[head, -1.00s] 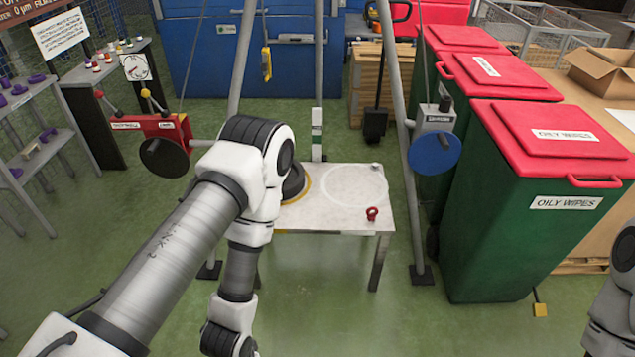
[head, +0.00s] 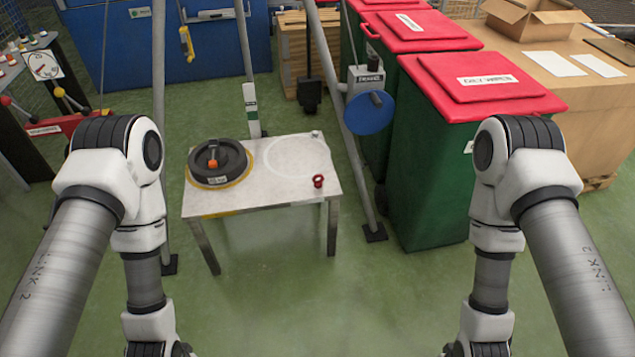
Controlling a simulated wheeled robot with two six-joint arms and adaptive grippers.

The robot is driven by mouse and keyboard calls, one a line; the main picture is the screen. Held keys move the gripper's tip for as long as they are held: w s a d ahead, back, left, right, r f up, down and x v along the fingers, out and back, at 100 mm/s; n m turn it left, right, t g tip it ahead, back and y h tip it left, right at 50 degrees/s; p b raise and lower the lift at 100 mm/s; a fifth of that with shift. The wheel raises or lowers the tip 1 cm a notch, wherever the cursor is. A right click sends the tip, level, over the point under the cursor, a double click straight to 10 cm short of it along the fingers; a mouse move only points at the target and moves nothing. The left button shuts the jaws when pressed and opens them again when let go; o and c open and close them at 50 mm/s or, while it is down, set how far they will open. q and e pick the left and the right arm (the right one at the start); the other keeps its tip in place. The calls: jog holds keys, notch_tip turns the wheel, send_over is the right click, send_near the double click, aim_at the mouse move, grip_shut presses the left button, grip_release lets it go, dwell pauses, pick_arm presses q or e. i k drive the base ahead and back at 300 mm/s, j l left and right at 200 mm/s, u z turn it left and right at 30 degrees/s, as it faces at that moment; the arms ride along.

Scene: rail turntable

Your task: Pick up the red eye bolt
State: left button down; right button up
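The red eye bolt (head: 318,181) stands near the front right corner of a small light-topped table (head: 255,192) in the head view. It looks small, with a ring shape at its top. My arms come in from the left and right edges, on either side of the table and well apart from the bolt. Both grippers are below the bottom edge of the view, so I cannot see their fingers.
A dark round weight (head: 218,163) with an orange part on top sits on the table's left, in a yellow ring. Green bins with red lids (head: 483,85) stand to the right. Metal frame legs rise behind the table. The floor in front (head: 300,290) is clear.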

aim_at(319, 184)
jog(key=i+l, duration=0.45)
jog(key=l, duration=0.15)
jog(key=i+l, duration=0.5)
jog(key=i+l+z, duration=0.1)
jog(key=i+l, duration=0.35)
jog(key=l, duration=0.3)
